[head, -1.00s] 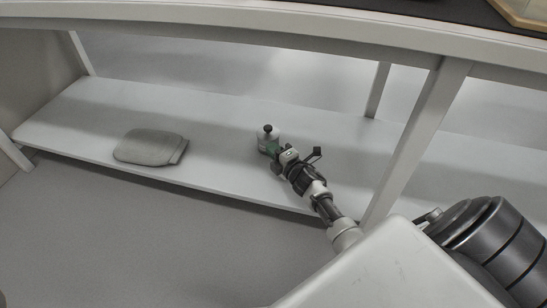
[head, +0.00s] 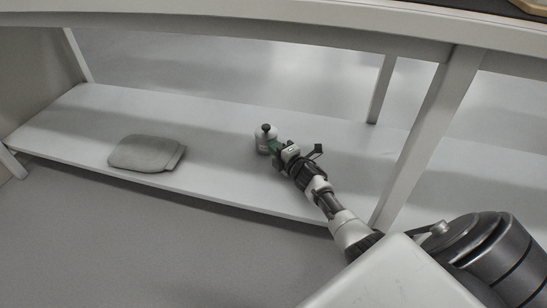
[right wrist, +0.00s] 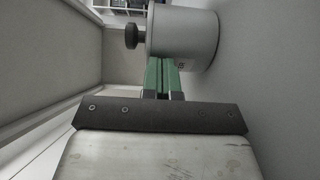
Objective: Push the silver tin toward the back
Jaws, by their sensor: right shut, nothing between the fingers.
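The silver tin (head: 263,142) with a dark knob on its lid stands upright on the low shelf, near the middle of the head view. In the right wrist view the tin (right wrist: 188,36) shows at the top, its dark knob pointing left. My right gripper (head: 276,148) reaches in from the lower right. Its green fingers (right wrist: 163,75) are shut with nothing between them. The fingertips are at the tin's near side and look to be touching it, though the exact contact is hard to tell. My left gripper is not in view.
A grey folded cloth-like item (head: 146,153) lies on the shelf (head: 215,190) to the left. A table leg (head: 425,135) stands right of my arm, and another leg (head: 382,90) stands behind. The shelf behind the tin looks clear.

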